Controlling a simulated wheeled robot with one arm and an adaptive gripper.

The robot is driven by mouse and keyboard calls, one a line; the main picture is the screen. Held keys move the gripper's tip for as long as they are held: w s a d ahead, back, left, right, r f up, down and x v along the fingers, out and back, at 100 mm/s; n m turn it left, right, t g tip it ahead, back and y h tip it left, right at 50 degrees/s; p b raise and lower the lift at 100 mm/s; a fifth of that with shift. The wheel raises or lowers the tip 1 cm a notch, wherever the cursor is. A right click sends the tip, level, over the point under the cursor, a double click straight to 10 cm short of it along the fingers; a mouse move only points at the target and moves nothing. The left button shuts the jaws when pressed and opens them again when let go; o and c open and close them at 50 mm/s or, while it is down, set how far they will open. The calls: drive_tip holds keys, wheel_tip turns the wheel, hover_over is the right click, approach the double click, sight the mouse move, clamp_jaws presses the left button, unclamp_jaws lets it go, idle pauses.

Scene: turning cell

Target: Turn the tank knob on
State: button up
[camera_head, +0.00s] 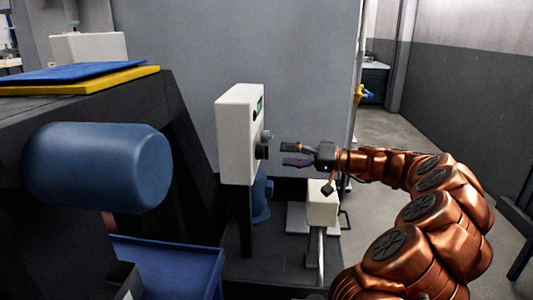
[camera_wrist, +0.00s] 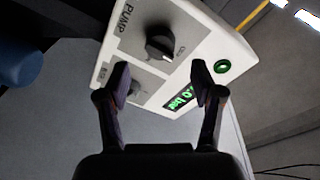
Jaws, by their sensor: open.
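A white control box (camera_head: 237,135) stands on a post, with dark knobs on its right-hand face. In the wrist view its panel (camera_wrist: 205,45) is tilted. A large black knob (camera_wrist: 160,43) sits beside the printed word PUMP.
The panel also has a lit green display (camera_wrist: 180,99) and a green-ringed round button (camera_wrist: 222,66). A blue cylinder (camera_head: 98,167) and a blue tray (camera_head: 165,265) are at the left. A small white box (camera_head: 322,207) stands below my gripper. Open floor lies at the right.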

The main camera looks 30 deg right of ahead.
sight(262, 152)
drive_tip(key=x, duration=0.5)
drive_tip(key=shift+w+a, duration=0.2)
drive_tip(key=shift+a, duration=0.05)
drive_tip(key=c, duration=1.1)
